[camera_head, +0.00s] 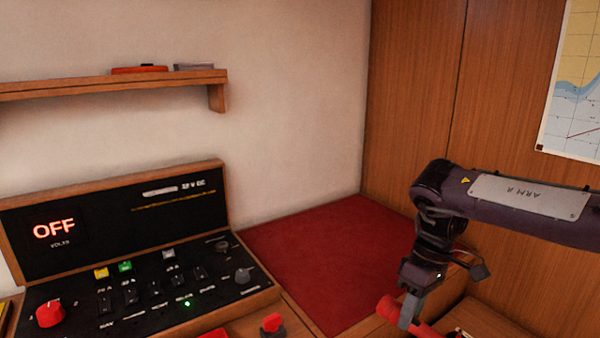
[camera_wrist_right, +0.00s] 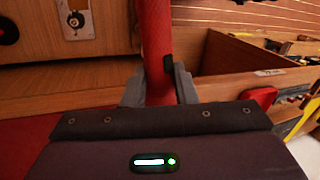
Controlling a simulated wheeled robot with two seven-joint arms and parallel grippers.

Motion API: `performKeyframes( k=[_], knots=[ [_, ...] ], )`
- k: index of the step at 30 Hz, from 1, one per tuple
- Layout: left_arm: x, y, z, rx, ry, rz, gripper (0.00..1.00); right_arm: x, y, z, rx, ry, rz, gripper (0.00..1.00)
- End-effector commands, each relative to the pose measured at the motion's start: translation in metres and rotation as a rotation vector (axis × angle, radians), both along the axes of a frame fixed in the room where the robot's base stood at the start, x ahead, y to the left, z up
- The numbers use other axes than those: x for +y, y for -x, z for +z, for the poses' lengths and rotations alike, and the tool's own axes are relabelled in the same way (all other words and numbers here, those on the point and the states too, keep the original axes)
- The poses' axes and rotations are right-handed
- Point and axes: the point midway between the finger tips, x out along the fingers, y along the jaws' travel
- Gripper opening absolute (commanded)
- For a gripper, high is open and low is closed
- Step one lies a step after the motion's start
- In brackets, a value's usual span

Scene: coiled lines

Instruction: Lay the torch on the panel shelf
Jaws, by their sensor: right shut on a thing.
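A red cylinder, which I take to be the torch (camera_head: 388,307), is in my right gripper (camera_head: 409,308) at the lower right of the head view. One red end sticks out to the left of the fingers and more red shows to the right. In the right wrist view the torch (camera_wrist_right: 156,40) runs between the two grey fingers, which are shut on it; its far end is cut off by the frame. The wooden shelf (camera_head: 100,87) is on the wall at upper left, above the switch panel (camera_head: 110,218) and well away from the gripper. My left gripper is not in view.
A flat orange-red object (camera_head: 139,69) and a grey one (camera_head: 193,66) lie on the shelf; its left part looks clear. The panel has a red knob (camera_head: 49,313). A red cushion (camera_head: 325,262) fills the corner. An open wooden drawer (camera_wrist_right: 235,60) shows at right in the wrist view.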

Motion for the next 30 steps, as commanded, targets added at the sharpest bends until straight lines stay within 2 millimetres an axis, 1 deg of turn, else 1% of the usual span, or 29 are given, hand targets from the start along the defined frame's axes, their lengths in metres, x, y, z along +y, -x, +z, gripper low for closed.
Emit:
performKeyframes(
  k=[3,9,15,21,26,27,30],
  knots=[
    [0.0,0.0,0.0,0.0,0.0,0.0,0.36,-0.001,0.002,0.002,0.002,-0.009,-0.241,0.0],
    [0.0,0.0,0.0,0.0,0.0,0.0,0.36,0.001,0.004,0.007,0.002,-0.004,-0.639,0.0],
    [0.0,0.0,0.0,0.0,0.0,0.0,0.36,0.002,0.005,0.011,0.001,-0.001,-0.924,0.0],
    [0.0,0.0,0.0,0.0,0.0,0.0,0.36,0.002,0.005,0.013,0.0,0.001,-1.113,0.0],
    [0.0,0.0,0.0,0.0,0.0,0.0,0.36,0.003,0.006,0.014,0.002,0.001,-1.23,0.0],
    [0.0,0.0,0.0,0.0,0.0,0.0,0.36,0.013,0.005,0.019,0.001,0.0,-1.195,0.0],
    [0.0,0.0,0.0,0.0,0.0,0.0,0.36,0.03,0.004,0.027,0.001,0.0,-1.131,0.0]
  ],
)
